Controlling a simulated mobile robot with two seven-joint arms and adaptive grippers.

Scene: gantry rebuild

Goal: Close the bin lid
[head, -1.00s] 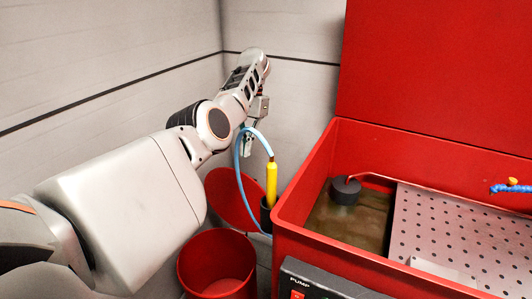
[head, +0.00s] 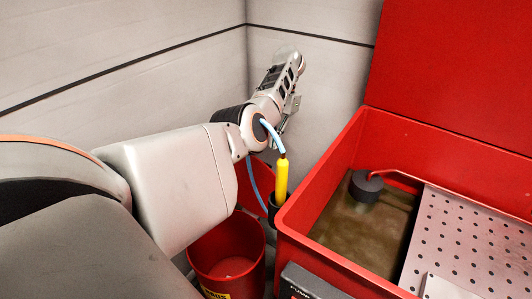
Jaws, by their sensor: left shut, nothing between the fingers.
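The red round bin (head: 226,258) stands on the floor at the lower middle, its mouth open. Its red lid (head: 250,190) is raised at the back of the bin, partly hidden behind my left arm and the blue hose. My left gripper (head: 281,127) is shut and empty, beyond and above the lid, near the back wall. My left wrist and the hose partly hide its fingers. I cannot tell whether it touches the lid. My right gripper is not in view.
A red parts washer (head: 292,222) with a raised cover (head: 460,75) stands close to the right of the bin. A yellow-handled brush (head: 282,178) on a blue hose (head: 254,185) sits in a dark holder at its corner. Walls (head: 110,75) close off the left and back.

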